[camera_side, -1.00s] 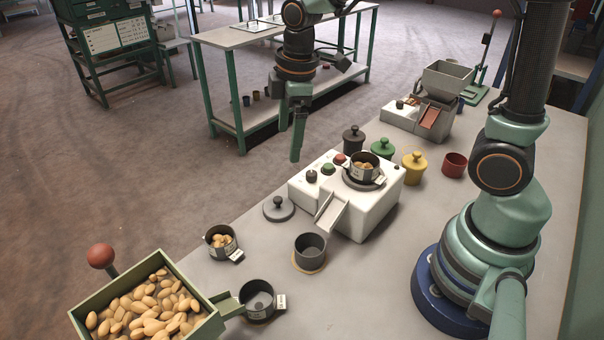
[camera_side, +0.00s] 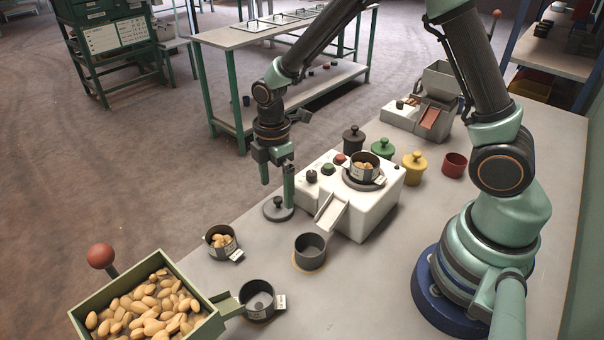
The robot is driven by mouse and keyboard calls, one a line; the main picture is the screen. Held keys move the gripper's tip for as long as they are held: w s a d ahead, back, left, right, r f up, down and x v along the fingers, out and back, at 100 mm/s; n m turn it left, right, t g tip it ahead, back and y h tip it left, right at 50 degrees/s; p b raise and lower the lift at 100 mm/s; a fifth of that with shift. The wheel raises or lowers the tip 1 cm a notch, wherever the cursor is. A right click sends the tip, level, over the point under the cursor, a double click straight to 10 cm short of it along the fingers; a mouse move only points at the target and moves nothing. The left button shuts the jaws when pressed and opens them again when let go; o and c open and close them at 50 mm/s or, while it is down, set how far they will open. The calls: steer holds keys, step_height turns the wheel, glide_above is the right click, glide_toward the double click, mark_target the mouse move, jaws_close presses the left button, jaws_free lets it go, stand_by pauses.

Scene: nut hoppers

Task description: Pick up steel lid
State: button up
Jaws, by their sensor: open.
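The steel lid (camera_side: 278,212) is a flat grey disc with a round knob, lying on the table left of the white machine. My gripper (camera_side: 277,192) is pointed down over it with its two green fingers apart. In the picture, one finger is to the left of the knob and the other to the right. The fingers look empty, and the right one partly overlaps the lid. I cannot tell the exact height of the fingertips above the lid.
A white machine (camera_side: 378,210) with a nut cup and chute stands right of the lid. Dark (camera_side: 353,140), green (camera_side: 383,149) and yellow (camera_side: 414,168) lidded jars stand behind it. A nut cup (camera_side: 220,242), an empty grey cup (camera_side: 310,247) and a nut hopper (camera_side: 150,300) are nearer the front.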

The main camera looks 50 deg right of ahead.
mark_target(276, 199)
step_height(276, 199, down, 5)
steer(key=shift+w+a, duration=0.1)
stand_by(0.3)
steer(key=c, duration=1)
steer(key=shift+c, duration=0.2)
steer(key=shift+r, duration=0.1)
